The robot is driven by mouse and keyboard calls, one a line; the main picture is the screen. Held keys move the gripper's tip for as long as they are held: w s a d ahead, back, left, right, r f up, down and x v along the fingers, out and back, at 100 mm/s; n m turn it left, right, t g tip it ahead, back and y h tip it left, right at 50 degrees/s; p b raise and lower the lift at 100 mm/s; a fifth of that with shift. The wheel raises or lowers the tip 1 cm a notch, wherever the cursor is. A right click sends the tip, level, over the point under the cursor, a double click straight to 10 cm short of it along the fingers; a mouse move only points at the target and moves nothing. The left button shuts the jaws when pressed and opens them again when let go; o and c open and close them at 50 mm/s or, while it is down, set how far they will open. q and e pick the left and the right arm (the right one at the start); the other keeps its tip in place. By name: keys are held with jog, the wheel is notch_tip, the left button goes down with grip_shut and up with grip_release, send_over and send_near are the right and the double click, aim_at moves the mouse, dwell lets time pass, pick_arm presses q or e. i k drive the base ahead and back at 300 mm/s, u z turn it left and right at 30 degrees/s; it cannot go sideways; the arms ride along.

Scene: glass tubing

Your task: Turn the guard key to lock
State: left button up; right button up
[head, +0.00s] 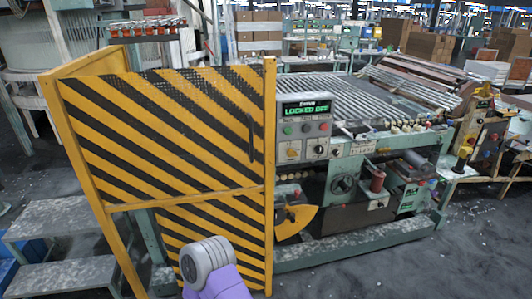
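The guard (165,130) is a yellow-framed gate with black and yellow diagonal stripes, standing upright in front of the machine's left part. A grey control panel (305,127) is just right of it, with a green-lit display (306,109) reading "LOCKED OFF". Low on the panel are two round switches, one on a yellow plate (293,153) and one on a pale plate (319,149). Either could be the guard key; they are too small to tell, and so is the way they are turned. Neither gripper shows; only a grey and purple part of my arm is at the bottom.
A roller conveyor (335,90) with glass tubes runs behind the panel. Metal steps (62,245) stand at the left. A cluttered bench (485,130) is at the right. The dark floor (420,265) at the front right is clear.

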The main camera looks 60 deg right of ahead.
aim_at(290, 153)
jog(key=z, duration=0.65)
jog(key=i, duration=0.9)
jog(key=z, duration=0.95)
